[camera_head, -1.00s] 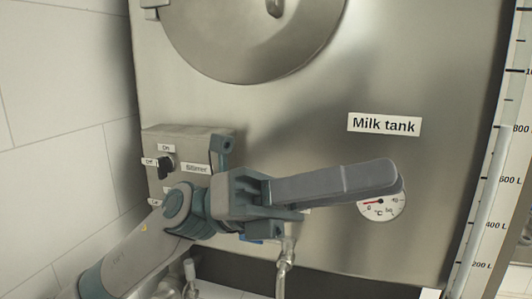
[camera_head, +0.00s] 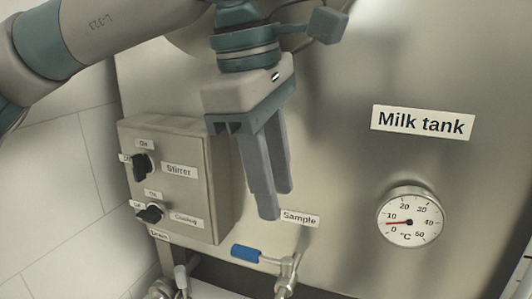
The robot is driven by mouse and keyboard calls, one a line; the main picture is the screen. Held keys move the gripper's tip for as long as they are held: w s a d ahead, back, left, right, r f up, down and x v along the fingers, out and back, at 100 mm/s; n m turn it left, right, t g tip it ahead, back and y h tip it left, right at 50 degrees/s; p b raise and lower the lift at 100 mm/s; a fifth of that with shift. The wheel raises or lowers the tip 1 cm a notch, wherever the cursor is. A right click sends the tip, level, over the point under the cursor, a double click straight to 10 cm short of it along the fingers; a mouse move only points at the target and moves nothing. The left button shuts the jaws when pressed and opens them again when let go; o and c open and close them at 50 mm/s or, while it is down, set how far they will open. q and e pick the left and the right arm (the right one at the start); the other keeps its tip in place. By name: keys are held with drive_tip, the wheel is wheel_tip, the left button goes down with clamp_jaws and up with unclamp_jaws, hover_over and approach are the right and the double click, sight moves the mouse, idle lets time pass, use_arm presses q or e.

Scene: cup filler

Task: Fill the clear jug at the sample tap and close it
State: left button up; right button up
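My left gripper (camera_head: 275,205) hangs from an arm entering at the upper left, its two fingers pointing down. The fingers overlap in this view, so their gap is unclear; nothing shows between them. The sample tap (camera_head: 288,272) is on the lower tank front, below the fingertips and apart from them. Its blue handle (camera_head: 246,253) points left. A white "Sample" label (camera_head: 300,220) is just above the tap. The tap's lower end is cut off by the frame edge. The clear jug and my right gripper are not in view.
The steel milk tank (camera_head: 340,170) fills the background. A control box (camera_head: 222,190) with stirrer (camera_head: 142,166) and cooling (camera_head: 150,213) knobs projects left of the gripper. A round thermometer (camera_head: 410,215) is at the right. Another metal fitting (camera_head: 182,278) stands at the lower left.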

sight(267, 258)
use_arm(q)
drive_tip(key=shift+w+a+r+t+y, duration=0.55)
drive_tip(key=shift+w+a+r, duration=0.35)
drive_tip(key=shift+a, duration=0.2)
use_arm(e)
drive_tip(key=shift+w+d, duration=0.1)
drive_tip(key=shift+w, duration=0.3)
use_arm(q)
drive_tip(key=shift+f, duration=0.1)
